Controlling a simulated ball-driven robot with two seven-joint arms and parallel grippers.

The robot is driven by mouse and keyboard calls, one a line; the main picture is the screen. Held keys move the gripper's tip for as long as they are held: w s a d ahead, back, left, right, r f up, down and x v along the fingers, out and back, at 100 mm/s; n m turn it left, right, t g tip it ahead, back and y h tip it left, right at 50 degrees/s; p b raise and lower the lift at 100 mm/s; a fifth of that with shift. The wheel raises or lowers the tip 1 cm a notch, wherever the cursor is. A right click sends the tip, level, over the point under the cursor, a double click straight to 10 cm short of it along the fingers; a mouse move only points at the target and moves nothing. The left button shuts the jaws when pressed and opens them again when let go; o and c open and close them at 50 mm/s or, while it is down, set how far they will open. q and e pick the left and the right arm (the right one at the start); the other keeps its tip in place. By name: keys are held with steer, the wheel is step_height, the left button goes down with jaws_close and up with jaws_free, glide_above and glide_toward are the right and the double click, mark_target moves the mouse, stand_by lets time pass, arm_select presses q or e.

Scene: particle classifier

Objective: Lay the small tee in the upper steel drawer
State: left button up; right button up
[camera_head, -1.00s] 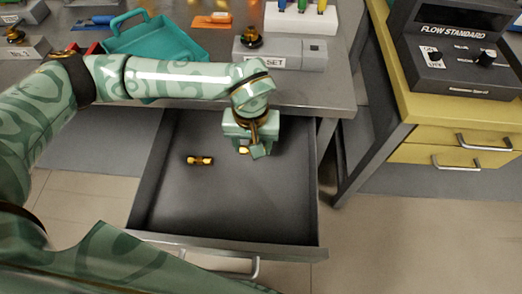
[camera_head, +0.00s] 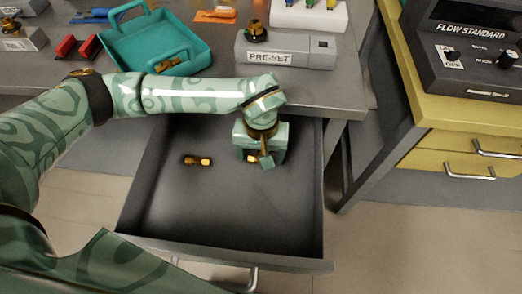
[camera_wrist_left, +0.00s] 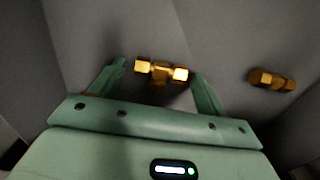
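A small brass tee (camera_wrist_left: 158,72) shows in the left wrist view between the fingers of my left gripper (camera_wrist_left: 160,88). The fingers are spread, with gaps on both sides of the tee. In the head view this gripper (camera_head: 262,162) is low inside the open grey steel drawer (camera_head: 225,215), toward its right back. Only a bit of the tee (camera_head: 251,158) shows there beside a finger. It appears to be on or very near the drawer floor; I cannot tell exactly. My right gripper is not in view.
A straight brass fitting (camera_head: 197,160) lies in the drawer, left of the gripper; the drawer's front is clear. On the bench behind are a teal tray (camera_head: 130,45) with brass parts and a grey PRE-SET block (camera_head: 300,52). A yellow cabinet (camera_head: 450,130) stands right.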

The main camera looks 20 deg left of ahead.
arm_select(q)
step_height(320, 180, up, 12)
steer(key=p, duration=0.5)
steer(key=shift+r, duration=0.15)
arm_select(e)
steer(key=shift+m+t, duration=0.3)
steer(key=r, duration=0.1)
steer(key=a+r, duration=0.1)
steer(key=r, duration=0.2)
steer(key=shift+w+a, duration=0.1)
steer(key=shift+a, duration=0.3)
arm_select(q)
steer(key=shift+d, duration=0.1)
